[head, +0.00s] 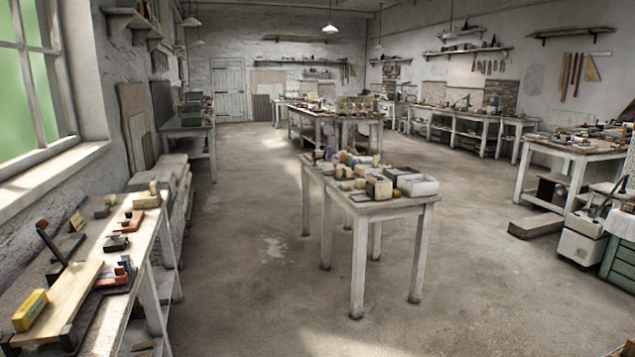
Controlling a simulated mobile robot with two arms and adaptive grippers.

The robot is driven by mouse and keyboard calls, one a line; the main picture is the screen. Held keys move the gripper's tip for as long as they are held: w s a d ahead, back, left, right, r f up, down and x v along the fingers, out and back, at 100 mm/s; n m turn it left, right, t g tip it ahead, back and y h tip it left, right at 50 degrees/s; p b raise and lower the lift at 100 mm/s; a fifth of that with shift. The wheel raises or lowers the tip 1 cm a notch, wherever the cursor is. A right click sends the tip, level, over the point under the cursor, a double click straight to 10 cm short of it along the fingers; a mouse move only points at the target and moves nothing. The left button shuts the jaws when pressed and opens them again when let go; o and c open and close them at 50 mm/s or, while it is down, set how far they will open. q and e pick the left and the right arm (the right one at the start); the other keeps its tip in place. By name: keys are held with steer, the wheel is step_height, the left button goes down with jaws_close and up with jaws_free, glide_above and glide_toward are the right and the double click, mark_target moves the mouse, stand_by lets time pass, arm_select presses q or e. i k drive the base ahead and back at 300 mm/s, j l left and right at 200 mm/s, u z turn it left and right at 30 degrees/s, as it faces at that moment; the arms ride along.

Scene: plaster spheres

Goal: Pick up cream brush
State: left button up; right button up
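I cannot pick out a cream brush for certain in the head view. Several small cream and tan items sit among the clutter on the middle table (358,268), too small to name. Neither of my grippers is in view.
On the left bench lie a yellow block (30,310) and a pale board (70,297). A white open box (418,186) sits on the middle table. A worktable (572,150) stands at the right. The concrete floor (245,270) between left bench and middle table is clear.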

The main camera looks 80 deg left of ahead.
mark_target(110, 200)
steer(key=u, duration=4)
